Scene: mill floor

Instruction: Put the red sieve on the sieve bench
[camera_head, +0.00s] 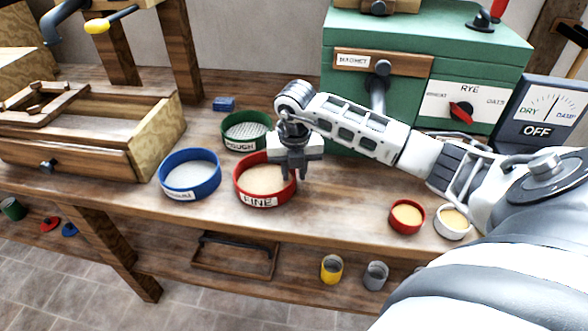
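The red sieve (257,191), labelled FINE, sits on the wooden bench (340,214) with pale flour-like mesh or content inside. My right gripper (294,176) points down at the sieve's right rim, with its fingers around or just over that rim. I cannot tell whether the fingers press on the rim. A blue sieve (178,190) stands to the left of the red one, and a green sieve (234,144) stands behind it. My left gripper is not in view.
A wooden drawer box (104,164) is at the left. A green machine (443,56) stands behind, with an OFF meter (541,107) at right. Small red (407,229) and white (458,237) bowls lie at the front right. The bench's middle front is clear.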

